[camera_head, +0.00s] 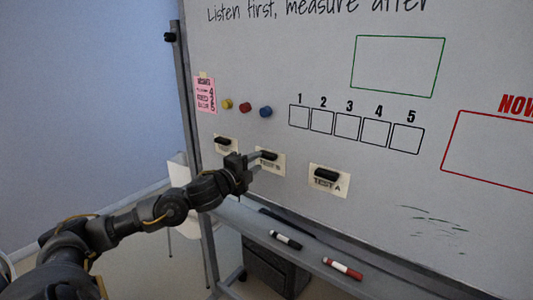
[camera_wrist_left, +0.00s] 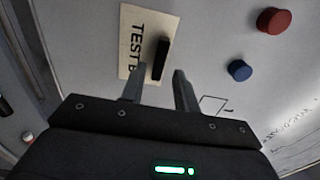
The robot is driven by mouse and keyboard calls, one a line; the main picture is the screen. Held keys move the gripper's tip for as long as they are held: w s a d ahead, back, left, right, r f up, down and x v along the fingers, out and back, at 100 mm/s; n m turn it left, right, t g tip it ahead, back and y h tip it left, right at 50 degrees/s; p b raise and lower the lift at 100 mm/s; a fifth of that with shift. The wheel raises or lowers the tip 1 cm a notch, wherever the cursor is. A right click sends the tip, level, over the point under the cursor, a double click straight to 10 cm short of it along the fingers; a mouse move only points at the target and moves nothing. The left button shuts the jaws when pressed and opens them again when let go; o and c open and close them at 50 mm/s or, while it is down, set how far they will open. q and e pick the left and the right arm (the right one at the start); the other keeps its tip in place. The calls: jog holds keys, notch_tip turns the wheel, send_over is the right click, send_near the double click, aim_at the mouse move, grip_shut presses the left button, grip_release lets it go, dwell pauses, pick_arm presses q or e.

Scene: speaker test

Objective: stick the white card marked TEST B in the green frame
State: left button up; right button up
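The white card marked TEST B (camera_head: 279,166) is on the whiteboard, between two similar cards, with a black handle on it. It also shows in the left wrist view (camera_wrist_left: 130,62), with its black handle (camera_wrist_left: 160,59). My left gripper (camera_head: 256,161) is at this card, partly covering its left side. Its fingers (camera_wrist_left: 158,82) are apart, with the handle just ahead of and between the tips; I cannot see contact. The green frame (camera_head: 400,37) is an empty outline at the upper right of the board. My right gripper is not in view.
The TEST A card (camera_head: 343,190) is to the right, and another card (camera_head: 232,153) to the left. Yellow, red and blue magnets (camera_head: 265,112) sit above, near a pink note (camera_head: 204,94). Numbered boxes (camera_head: 348,127) and a red frame (camera_head: 487,113) are empty. Markers (camera_head: 343,268) lie on the tray.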

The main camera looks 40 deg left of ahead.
aim_at(264, 157)
pick_arm(q)
jog(key=shift+w, duration=1.85)
grip_shut()
